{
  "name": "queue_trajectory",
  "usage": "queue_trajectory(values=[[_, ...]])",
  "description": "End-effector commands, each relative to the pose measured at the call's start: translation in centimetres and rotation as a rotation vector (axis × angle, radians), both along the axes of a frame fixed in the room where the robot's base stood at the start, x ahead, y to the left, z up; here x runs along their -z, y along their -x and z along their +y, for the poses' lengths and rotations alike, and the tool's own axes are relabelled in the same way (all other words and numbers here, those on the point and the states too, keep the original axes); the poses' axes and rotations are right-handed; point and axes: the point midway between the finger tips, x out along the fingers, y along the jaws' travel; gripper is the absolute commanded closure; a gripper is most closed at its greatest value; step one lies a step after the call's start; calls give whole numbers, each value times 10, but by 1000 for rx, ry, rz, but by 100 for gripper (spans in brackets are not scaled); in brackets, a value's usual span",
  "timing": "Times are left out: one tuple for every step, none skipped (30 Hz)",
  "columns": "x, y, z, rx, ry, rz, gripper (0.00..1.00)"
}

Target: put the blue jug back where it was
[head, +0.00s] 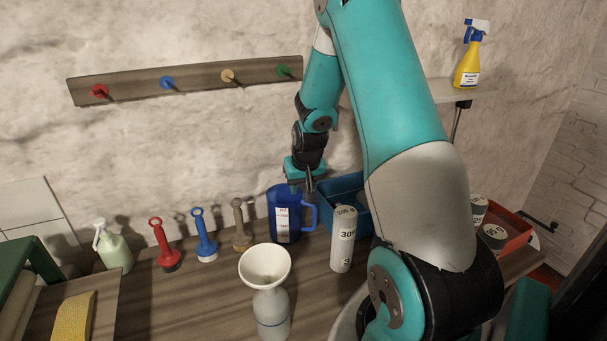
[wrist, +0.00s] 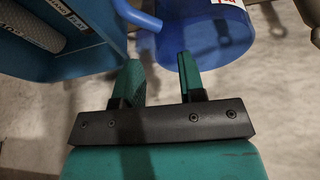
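The blue jug (head: 272,212) stands upright on the wooden workbench in the head view, with a white label on its front and its handle on the right. My gripper (head: 302,186) is at the jug's top right, near the rim and handle. In the wrist view the jug (wrist: 225,35) fills the top right, and its handle reaches to the left. My gripper (wrist: 159,75) shows two teal fingers spread apart with nothing gripped between them. The fingertips are close to the jug and handle; I cannot tell whether they touch.
A blue crate (head: 345,181) stands right of the jug, a tan-handled tool (head: 240,233) left. A white cylinder (head: 343,240) and a bottle with a funnel (head: 266,264) stand in front. A peg rail (head: 185,82) and a shelf (head: 455,93) are on the wall.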

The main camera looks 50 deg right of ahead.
Motion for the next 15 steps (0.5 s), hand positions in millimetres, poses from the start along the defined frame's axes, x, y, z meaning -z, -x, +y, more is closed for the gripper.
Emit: queue_trajectory(values=[[-10, 3, 2, 0, 3, -5, 63], [-16, 5, 3, 0, 3, -5, 63], [-24, 7, 4, 0, 3, -4, 63], [-30, 9, 5, 0, 3, -4, 63], [-35, 11, 6, 0, 3, -4, 63], [-42, 13, 8, 0, 3, -4, 63], [-46, 14, 9, 0, 2, -3, 63], [-51, 16, 9, 0, 2, -3, 63], [-55, 17, 10, 0, 1, -2, 63], [-58, 18, 11, 0, 1, -2, 63], [-61, 19, 11, 0, 1, -2, 63], [-63, 20, 12, 0, 0, 0, 63], [-65, 21, 12, 0, -1, 1, 63], [-66, 21, 13, 0, -1, 1, 63], [-67, 21, 13, 0, 0, 0, 63]])
